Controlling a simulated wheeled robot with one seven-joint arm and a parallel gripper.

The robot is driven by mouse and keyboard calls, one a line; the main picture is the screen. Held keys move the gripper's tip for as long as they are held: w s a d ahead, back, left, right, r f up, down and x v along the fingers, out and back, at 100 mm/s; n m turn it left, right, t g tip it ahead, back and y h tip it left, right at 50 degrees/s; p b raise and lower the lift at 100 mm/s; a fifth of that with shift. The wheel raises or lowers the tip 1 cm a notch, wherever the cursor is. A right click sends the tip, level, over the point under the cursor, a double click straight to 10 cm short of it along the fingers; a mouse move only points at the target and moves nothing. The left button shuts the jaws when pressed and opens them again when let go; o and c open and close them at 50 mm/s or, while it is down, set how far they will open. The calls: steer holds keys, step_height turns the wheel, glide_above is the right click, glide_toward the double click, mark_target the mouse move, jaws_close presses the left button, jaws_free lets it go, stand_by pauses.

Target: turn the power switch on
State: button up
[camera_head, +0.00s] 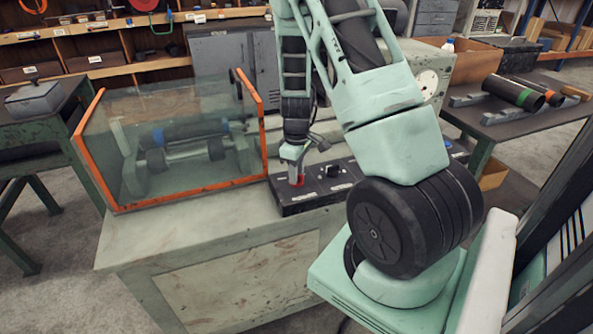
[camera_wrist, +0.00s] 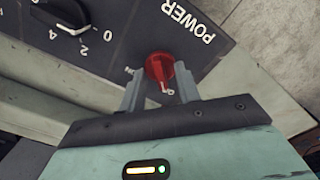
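The power switch is a red rotary knob (camera_wrist: 159,66) on a black control panel (camera_wrist: 110,38), beside the white word POWER. Its grip part points toward my gripper, at a small white mark; another mark at its left is partly hidden. My gripper (camera_wrist: 160,80) is open, with one finger on each side of the knob and the fingertips close to it. I cannot tell whether they touch it. In the head view my gripper (camera_head: 293,160) points down at the left end of the panel (camera_head: 318,198), and a bit of the red knob (camera_head: 296,181) shows under it.
A black dial (camera_wrist: 72,15) with numbers sits farther along the panel. A glass guard with an orange frame (camera_head: 262,140) stands left of the panel on the bench (camera_head: 190,232). A beige box with a round gauge (camera_head: 428,82) is behind my arm.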

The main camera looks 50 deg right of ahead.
jaws_close()
steer(key=shift+m, duration=0.3)
steer(key=m, duration=0.3)
steer(key=shift+m, duration=0.3)
steer(key=m, duration=0.4)
steer(key=shift+w+r+p, duration=0.1)
steer(key=shift+p, duration=0.2)
steer(key=m, duration=0.5)
steer(key=shift+p, duration=0.4)
steer(key=shift+m+p, duration=0.5)
steer(key=shift+m, duration=1.8)
